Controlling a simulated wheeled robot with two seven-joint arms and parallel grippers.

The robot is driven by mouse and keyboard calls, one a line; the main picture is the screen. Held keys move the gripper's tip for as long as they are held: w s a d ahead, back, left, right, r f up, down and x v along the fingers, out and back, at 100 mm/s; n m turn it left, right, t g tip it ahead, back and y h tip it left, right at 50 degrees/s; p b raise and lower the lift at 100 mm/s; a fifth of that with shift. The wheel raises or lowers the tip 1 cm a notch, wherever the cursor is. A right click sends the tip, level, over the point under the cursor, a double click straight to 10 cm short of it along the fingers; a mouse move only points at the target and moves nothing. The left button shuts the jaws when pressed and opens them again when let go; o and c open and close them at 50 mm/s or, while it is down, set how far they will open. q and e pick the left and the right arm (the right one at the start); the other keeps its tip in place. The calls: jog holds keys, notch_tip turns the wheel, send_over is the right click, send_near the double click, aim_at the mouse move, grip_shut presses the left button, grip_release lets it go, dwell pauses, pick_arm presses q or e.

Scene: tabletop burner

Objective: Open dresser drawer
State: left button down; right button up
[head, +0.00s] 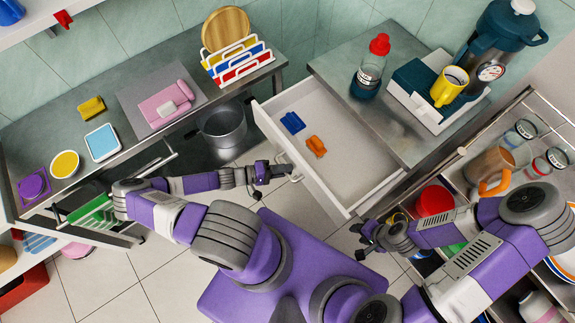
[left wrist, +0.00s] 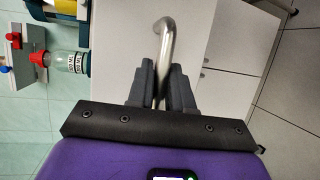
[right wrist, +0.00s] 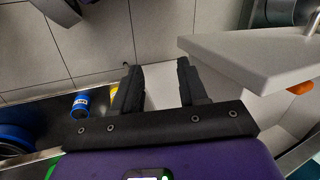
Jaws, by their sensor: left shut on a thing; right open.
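The white dresser drawer (head: 318,152) is pulled out from under a grey top (head: 385,118) in the head view. A blue item (head: 292,122) and an orange item (head: 316,146) lie inside it. My left gripper (head: 284,170) is at the drawer's front. In the left wrist view its fingers are shut on a bent metal handle (left wrist: 164,45). My right gripper (head: 364,238) is open and empty, beyond the drawer's lower right corner. In the right wrist view its fingers (right wrist: 160,88) are apart, beside a pale panel edge (right wrist: 245,52).
A bottle with a red cap (head: 371,70) and a dark flask (head: 497,45) stand on the dresser top. A rack with jars and a red pot (head: 434,201) is at the right. A metal pot (head: 222,128) stands left of the drawer. A counter with dishes is at the left.

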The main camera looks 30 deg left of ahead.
dwell(0.3)
pick_arm(q)
jog(key=c, duration=1.1)
grip_release()
jog(key=shift+a, duration=0.1)
jog(key=v, duration=0.7)
jog(key=shift+s+a+p, duration=0.15)
jog(key=shift+s+p, duration=0.05)
jog(key=shift+p, duration=0.15)
jog(key=shift+r, duration=0.15)
